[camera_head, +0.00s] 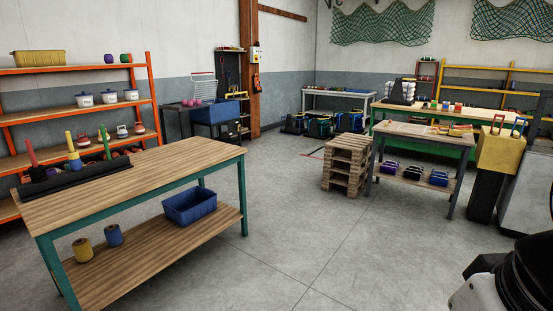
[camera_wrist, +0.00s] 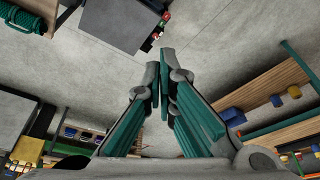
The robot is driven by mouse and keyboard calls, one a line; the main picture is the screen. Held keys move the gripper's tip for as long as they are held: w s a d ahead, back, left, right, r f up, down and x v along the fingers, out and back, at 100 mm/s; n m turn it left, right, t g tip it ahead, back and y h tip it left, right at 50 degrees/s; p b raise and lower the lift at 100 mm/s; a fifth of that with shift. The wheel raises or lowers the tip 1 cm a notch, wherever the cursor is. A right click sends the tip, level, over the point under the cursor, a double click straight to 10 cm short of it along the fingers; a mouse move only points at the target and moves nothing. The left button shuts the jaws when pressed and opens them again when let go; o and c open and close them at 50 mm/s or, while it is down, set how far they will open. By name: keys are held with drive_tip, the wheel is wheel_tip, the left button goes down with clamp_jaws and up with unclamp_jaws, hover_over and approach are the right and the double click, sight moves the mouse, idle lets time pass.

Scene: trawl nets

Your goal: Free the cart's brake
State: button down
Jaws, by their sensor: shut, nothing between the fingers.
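I cannot clearly make out a cart or its brake in either view. A dark stand (camera_head: 178,121) with a wire basket and a blue bin (camera_head: 216,110) stands by the back wall in the head view; I cannot tell whether it has wheels. My gripper (camera_wrist: 161,62) shows in the wrist view, its teal-padded fingers closed together and empty above the concrete floor. It touches nothing there. In the head view only a black and white part of my arm shows at the lower right; the gripper is out of that view.
A wooden workbench (camera_head: 150,171) with teal legs stands at the left, a blue crate (camera_head: 189,206) on its lower shelf. Orange shelving (camera_head: 75,68) is behind it. Stacked pallets (camera_head: 347,163) and a grey-legged table (camera_head: 411,132) stand right of centre. The middle floor is clear.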

drive_tip(key=p+v, duration=0.4)
drive_tip(key=v, duration=0.2)
drive_tip(key=shift+w+t, duration=0.2)
drive_tip(key=shift+t, duration=0.1)
drive_tip(key=shift+r, duration=0.1)
